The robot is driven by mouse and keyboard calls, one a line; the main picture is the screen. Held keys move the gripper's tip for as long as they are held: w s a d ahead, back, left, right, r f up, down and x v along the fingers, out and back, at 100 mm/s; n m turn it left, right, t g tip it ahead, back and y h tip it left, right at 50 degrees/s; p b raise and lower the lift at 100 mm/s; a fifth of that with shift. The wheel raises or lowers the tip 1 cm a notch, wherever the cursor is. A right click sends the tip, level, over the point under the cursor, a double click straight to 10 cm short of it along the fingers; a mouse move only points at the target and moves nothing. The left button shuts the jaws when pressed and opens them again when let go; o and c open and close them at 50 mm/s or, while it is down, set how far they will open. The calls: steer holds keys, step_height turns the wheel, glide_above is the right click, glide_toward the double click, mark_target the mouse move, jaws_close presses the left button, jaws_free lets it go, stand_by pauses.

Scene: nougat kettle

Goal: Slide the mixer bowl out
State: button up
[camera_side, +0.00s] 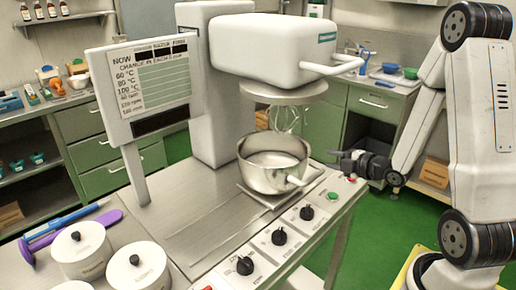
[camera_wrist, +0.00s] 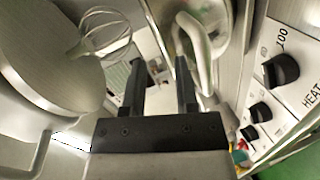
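The steel mixer bowl (camera_side: 262,172) stands upright on a plate under the mixer head (camera_side: 272,42), its pale handle (camera_side: 296,181) toward my arm. The wire whisk (camera_side: 287,120) hangs just above or slightly inside its mouth. My gripper (camera_side: 338,159) is at table height, right of the bowl and apart from its handle in the side view. In the wrist view my gripper (camera_wrist: 159,64) has its two fingers spread with nothing held between them. The pale handle (camera_wrist: 203,60) shows just right of the right finger, and the whisk (camera_wrist: 104,35) is upper left.
Control knobs (camera_side: 306,213) line the table edge in front of the bowl. The sliding plate (camera_side: 195,232) left of the bowl is clear. White lidded jars (camera_side: 82,252) and a purple tool (camera_side: 75,235) are at front left. A sign board (camera_side: 147,88) stands behind left.

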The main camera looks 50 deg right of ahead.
steer(key=w+d+r+m+h, duration=0.1)
steer(key=w+r+m, duration=0.2)
steer(key=r+m, duration=0.3)
steer(key=shift+w+r+m+h, duration=0.15)
steer(key=shift+r+m+h, duration=0.2)
steer(key=shift+r, duration=1.6)
steer(key=shift+d+h, duration=0.15)
steer(key=shift+h, duration=0.1)
jaws_close()
steer(key=d+f+m+g+h, duration=0.1)
steer(key=d+f+m+g, duration=0.35)
steer(key=d, duration=0.35)
steer(key=d+f+m+g, duration=0.4)
steer(key=d+m+g, duration=0.15)
steer(key=d, duration=0.35)
steer(key=w+a+r+t+y, duration=0.1)
steer(key=w+a+r+y, duration=0.1)
steer(key=w+y, duration=0.3)
steer(key=a+y, duration=0.1)
steer(key=y, duration=0.1)
steer(key=shift+w+y, duration=0.2)
steer(key=shift+y, duration=0.2)
